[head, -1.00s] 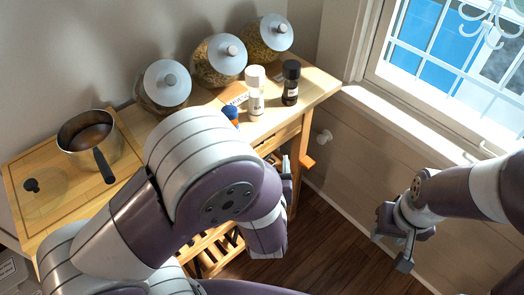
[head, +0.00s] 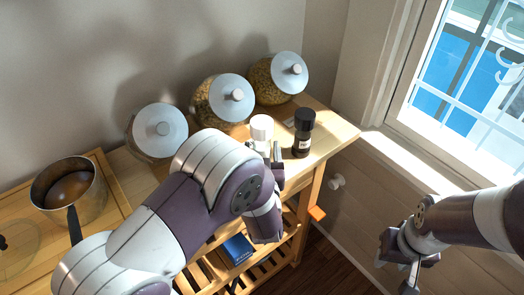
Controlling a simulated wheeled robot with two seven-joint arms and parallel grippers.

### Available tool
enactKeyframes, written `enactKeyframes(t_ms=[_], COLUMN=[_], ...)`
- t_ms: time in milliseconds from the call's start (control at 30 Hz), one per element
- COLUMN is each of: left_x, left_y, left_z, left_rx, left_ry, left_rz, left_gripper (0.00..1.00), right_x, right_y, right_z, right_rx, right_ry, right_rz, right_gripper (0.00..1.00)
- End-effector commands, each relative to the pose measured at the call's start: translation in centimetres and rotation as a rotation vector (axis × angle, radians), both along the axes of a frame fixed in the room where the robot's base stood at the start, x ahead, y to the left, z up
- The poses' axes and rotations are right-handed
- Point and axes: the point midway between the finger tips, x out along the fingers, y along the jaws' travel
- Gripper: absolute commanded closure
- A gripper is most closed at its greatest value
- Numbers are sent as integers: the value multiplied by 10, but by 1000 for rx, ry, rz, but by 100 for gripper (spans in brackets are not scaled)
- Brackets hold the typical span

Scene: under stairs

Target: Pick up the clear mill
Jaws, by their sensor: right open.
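The clear mill with a white cap (head: 262,125) stands upright on the wooden table, left of a dark mill with a black cap (head: 303,135). Its lower body is largely hidden behind my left gripper (head: 268,158). The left gripper's fingers are at the mill's front; I cannot tell whether they touch it or how far apart they are. My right gripper (head: 405,268) is open and empty, low at the right below the window, away from the table.
A saucepan (head: 70,190) sits at the left on a wooden board. A blue package (head: 237,249) lies on the lower slatted shelf. The window (head: 470,85) is at the right.

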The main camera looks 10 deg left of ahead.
Motion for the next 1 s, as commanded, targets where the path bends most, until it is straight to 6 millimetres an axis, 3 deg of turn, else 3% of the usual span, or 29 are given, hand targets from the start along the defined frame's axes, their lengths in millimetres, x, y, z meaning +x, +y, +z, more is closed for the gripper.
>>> enactKeyframes(t_ms=[100, 133, 267, 567, 800, 1000], left_x=[0, 0, -1, 0, 0, -35], left_y=[0, 0, 0, 0, -1, -29], left_z=[0, 0, 0, 3, 41, 69], left_rx=[0, 0, 0, -1, -3, -2], left_ry=[0, 0, 0, 0, -6, -4], left_rz=[0, 0, 0, 0, 0, -9], left_gripper=[36, 42, 84, 84, 84, 84], right_x=[0, 0, 0, 0, 0, 0], right_y=[0, 0, 0, 0, 0, 0], right_z=[0, 0, 0, 0, 5, 8], right_rx=[0, 0, 0, 0, 0, 0], right_ry=[0, 0, 0, 0, 0, 0], right_rz=[0, 0, 0, 0, 0, 0], right_gripper=[57, 57, 57, 57, 57, 57])
